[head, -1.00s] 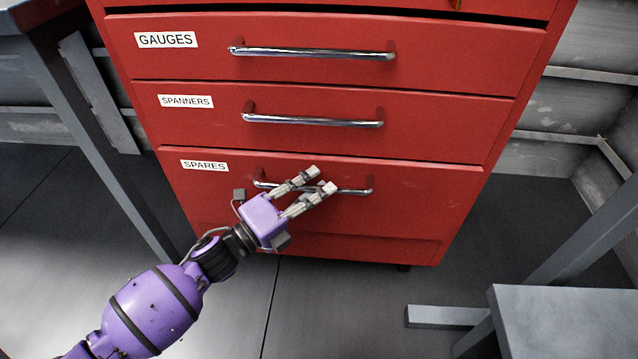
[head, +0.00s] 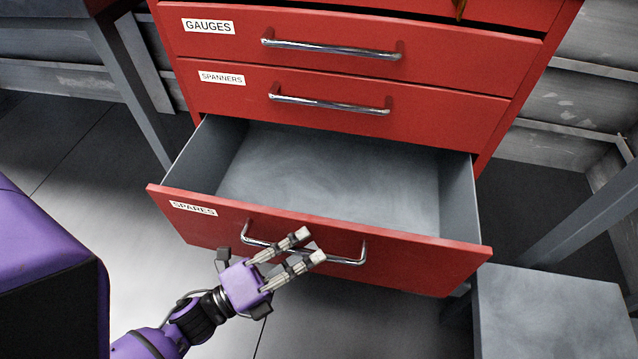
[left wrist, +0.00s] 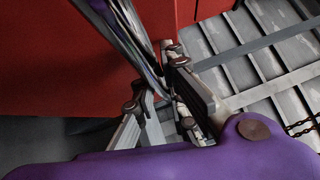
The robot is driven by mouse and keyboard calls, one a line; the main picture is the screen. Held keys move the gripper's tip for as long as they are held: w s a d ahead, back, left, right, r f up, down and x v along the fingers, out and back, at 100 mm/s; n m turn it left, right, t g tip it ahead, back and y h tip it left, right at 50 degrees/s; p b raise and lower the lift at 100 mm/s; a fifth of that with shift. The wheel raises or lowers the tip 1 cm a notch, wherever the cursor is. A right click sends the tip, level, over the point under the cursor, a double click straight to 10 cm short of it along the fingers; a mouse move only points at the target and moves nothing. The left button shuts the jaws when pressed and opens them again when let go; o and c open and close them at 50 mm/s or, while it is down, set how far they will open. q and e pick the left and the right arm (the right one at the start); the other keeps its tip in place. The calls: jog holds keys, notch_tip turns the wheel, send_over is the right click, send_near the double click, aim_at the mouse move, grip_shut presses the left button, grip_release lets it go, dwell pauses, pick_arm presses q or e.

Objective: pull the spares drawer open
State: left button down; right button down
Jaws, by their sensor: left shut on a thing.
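The spares drawer (head: 420,255), the lowest of the red cabinet, stands well open in the head view, its grey inside bare and empty. Its label reads SPARES. Its chrome bar handle (head: 345,261) runs along the front. My left gripper (head: 308,246) is at the handle, shut on it, with the fingers pointing up and right across the bar. In the left wrist view the handle (left wrist: 128,30) runs down between the fingers (left wrist: 170,100) beside the red drawer front. The fingers hide part of the bar. My right gripper is not in view.
The gauges drawer (head: 460,68) and spanners drawer (head: 440,105) above are shut. A grey table or bench (head: 550,310) stands close by the drawer's right front corner. Another grey table frame (head: 137,85) stands at left. Dark floor lies in front.

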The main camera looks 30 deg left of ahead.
pick_arm(q)
jog(key=s+d+p, duration=0.1)
jog(key=s+d, duration=0.1)
jog(key=s, duration=0.6)
jog(key=shift+d, duration=0.1)
jog(key=c, duration=1.8)
grip_release()
jog(key=shift+o, duration=0.2)
jog(key=v, duration=1.2)
jog(key=shift+w, duration=0.1)
